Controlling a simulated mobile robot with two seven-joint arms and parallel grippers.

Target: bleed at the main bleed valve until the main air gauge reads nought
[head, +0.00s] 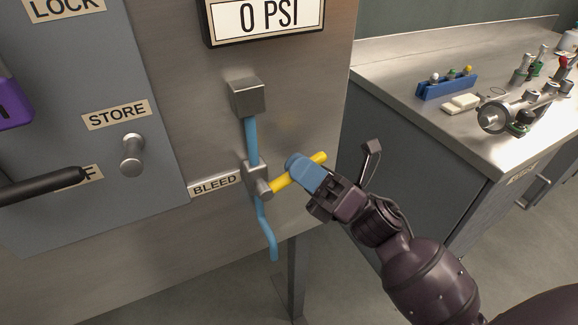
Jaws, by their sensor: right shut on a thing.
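The bleed valve (256,181) sits on the steel cabinet face beside a label reading BLEED (216,185). Its yellow lever (285,184) points out to the right and slightly up. A blue hose (251,140) runs from a square metal block (247,97) down to the valve, and its lower end hangs below. The gauge display (268,17) above reads 0 PSI. My right gripper (300,168) is shut on the yellow lever near its outer end, its blue fingertips partly hiding it. My left gripper is not in view.
A grey panel at left carries a STORE label (117,115), a metal peg (132,154) and a black handle (42,186). A purple padlock (14,104) is at the left edge. A steel bench (400,80) at right holds a blue rack (447,84) and metal fittings.

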